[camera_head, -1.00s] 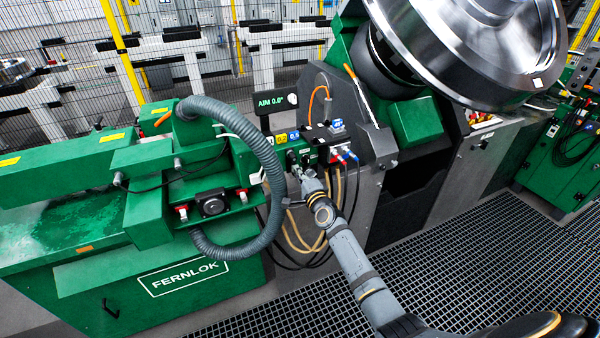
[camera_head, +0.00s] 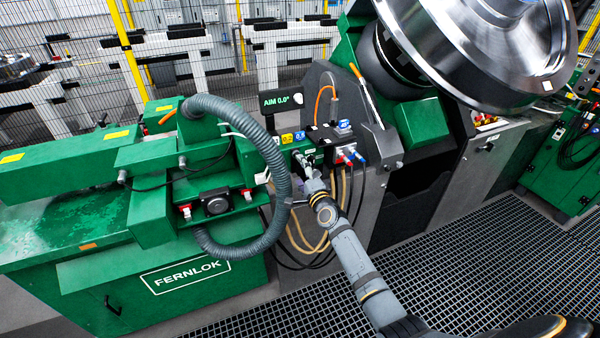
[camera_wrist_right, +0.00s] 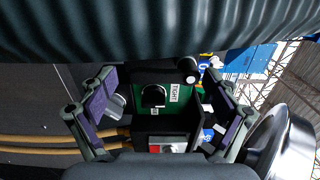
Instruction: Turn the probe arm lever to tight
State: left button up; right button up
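My right gripper (camera_head: 304,162) is at the small dark control box between the green machine and the grey wheel stand. In the right wrist view the fingers of this gripper (camera_wrist_right: 160,112) are spread wide, with a gap between them. Between and beyond them is a green panel with a dark lever-like part (camera_wrist_right: 153,95) and a white label reading TIGHT (camera_wrist_right: 174,93). I see no finger closed on that part. Its exact pointing direction is hard to tell. In the head view my gripper hides this panel. My left gripper is not in view.
A thick grey corrugated hose (camera_head: 265,150) loops just left of my gripper and crosses the top of the wrist view (camera_wrist_right: 150,30). Tan and black cables (camera_head: 320,235) hang below. A display reading AIM 0.0° (camera_head: 282,100) and a large steel wheel (camera_head: 490,50) stand above.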

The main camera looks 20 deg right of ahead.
jog(key=shift+s, duration=0.1)
jog(key=s, duration=1.2)
jog(key=shift+d, duration=0.2)
jog(key=s+d+f+n+g, duration=0.1)
jog(key=s+f+n+g, duration=0.3)
jog(key=f, duration=0.8)
jog(key=s+d+f+n+g+h, duration=0.1)
jog(key=s+f, duration=0.4)
jog(key=f, duration=0.6)
jog(key=s+d+f+n+g, duration=0.25)
jog(key=s+f, duration=0.25)
jog(key=f, duration=0.7)
jog(key=s+a+f+n+g, duration=0.1)
jog(key=s+f+n+g, duration=0.2)
jog(key=s+f, duration=0.3)
jog(key=s+a+f+n+g, duration=0.1)
jog(key=s+f+n+g, duration=0.2)
jog(key=s, duration=1.4)
jog(key=s+a+f+n+g, duration=0.1)
jog(key=s+f+n+g, duration=0.2)
jog(key=s+f, duration=0.6)
jog(key=s+n, duration=0.1)
jog(key=s, duration=0.2)
jog(key=shift+f+n, duration=0.2)
jog(key=shift+n, duration=0.15)
